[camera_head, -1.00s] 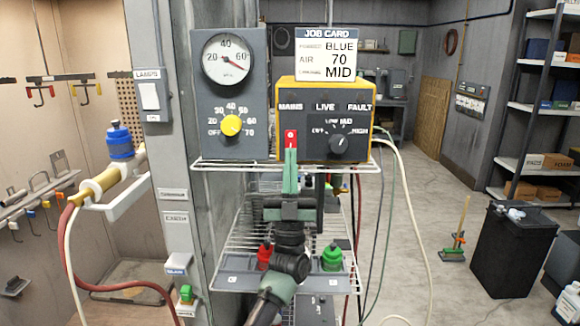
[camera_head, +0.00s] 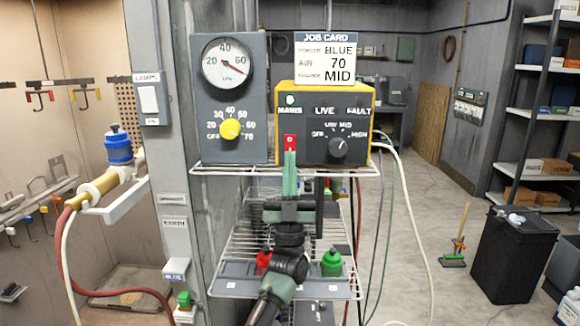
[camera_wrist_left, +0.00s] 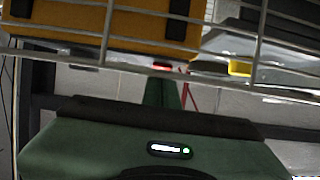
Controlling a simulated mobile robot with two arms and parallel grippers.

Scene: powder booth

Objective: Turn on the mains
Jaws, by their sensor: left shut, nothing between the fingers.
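The yellow control unit (camera_head: 360,93) stands on a wire shelf, with a dark front panel. Its mains switch (camera_head: 290,142) is a red rocker at the lower left of the panel. In the left wrist view the fingers (camera_wrist_left: 162,92) point up to a red patch, the rocker (camera_wrist_left: 162,66), below the yellow unit (camera_wrist_left: 100,28). My right gripper is not in view.
A pressure gauge (camera_head: 226,61) and a yellow dial (camera_head: 230,129) are on the grey panel at left. A job card (camera_head: 325,58) stands on the unit. The wire shelf (camera_head: 340,168) runs just below the unit. Red and green bottles stand on the lower shelf.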

